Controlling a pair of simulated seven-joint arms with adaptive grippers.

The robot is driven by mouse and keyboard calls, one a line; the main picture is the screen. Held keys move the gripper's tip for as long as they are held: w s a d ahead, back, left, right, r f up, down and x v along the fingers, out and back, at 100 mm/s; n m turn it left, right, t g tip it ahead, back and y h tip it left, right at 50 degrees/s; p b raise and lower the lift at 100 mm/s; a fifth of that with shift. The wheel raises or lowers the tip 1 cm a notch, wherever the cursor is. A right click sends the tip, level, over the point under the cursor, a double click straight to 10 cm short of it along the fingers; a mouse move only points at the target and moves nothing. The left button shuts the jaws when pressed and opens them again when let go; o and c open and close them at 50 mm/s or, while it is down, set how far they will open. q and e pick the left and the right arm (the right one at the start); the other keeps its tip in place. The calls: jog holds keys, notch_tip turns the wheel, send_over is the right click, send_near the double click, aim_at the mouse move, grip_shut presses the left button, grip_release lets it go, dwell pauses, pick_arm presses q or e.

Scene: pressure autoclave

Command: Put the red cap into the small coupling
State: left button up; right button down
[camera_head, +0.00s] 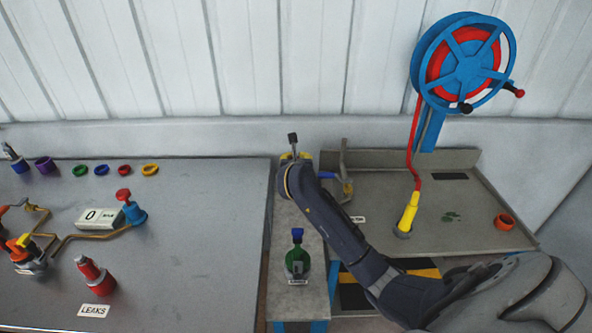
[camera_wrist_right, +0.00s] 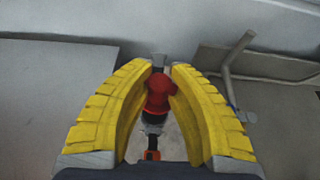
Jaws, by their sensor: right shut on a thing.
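My right gripper (camera_wrist_right: 161,68) has its yellow fingers closed around the sides of a red piece, which I take for the red cap (camera_wrist_right: 158,92). Below the cap in the wrist view are a grey collar and a dark and orange part; I cannot tell whether the cap touches them. In the head view the right gripper (camera_head: 295,156) is at the far end of the narrow middle stand, mostly hidden by my arm, and the cap is hidden there. I cannot tell which part is the small coupling. My left gripper is not in view.
A green bottle-shaped fitting (camera_head: 298,262) stands on the middle stand. The left table has several coloured rings, a gauge box (camera_head: 100,217) and a red fitting (camera_head: 97,277) by the LEAKS label. The right bench has an orange ring (camera_head: 504,221) and a yellow nozzle (camera_head: 408,213) below a hose reel (camera_head: 468,66).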

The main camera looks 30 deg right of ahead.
jog(key=shift+f, duration=2.05)
jog(key=shift+f, duration=0.3)
jog(key=c, duration=1.3)
grip_release()
jog(key=shift+r, duration=0.1)
jog(key=shift+r, duration=0.25)
jog(key=v, duration=1.2)
